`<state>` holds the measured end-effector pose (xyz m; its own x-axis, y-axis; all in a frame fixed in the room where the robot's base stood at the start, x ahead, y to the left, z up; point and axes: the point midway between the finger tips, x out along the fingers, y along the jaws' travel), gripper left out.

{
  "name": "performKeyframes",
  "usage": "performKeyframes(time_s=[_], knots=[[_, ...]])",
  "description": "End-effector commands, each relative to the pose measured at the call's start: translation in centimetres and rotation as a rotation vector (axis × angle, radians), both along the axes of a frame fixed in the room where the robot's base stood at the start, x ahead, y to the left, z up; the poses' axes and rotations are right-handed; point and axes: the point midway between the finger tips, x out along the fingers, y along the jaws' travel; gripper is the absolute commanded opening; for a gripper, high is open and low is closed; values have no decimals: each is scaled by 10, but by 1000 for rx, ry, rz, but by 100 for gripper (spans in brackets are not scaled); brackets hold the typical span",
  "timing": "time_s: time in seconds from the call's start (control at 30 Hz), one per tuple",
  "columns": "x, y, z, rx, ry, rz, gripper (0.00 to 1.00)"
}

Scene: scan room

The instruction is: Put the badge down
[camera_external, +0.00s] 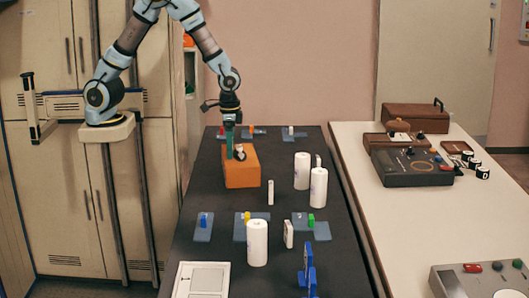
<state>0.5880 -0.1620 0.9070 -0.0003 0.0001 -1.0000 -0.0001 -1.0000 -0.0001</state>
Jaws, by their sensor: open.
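My gripper (231,138) points down over the left part of an orange box (242,175) on the dark table. It is open. A small white and dark item (239,152) sits at the top of the box, right beside the fingers. It is too small to tell whether it touches them. A thin teal upright shape shows at the fingers, and I cannot tell whether it is a finger or a separate thing. No badge can be made out for sure; its face or print is not readable anywhere.
The dark table (199,272) holds white cylinders (257,243), a small upright white block (270,192), blue-grey plates with coloured pieces (202,226), blue upright parts (308,275) and a white panel (202,280). A white table (400,222) with boxes stands to the right.

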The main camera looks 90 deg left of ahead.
Motion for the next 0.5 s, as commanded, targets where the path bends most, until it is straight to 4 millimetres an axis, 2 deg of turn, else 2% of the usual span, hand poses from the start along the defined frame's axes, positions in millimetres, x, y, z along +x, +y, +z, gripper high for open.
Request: performKeyframes(time_s=[0.17, 0.5], knots=[[2, -1, 15, -1, -5, -1, 86], [1, -1, 84, -2, -6, -1, 86]])
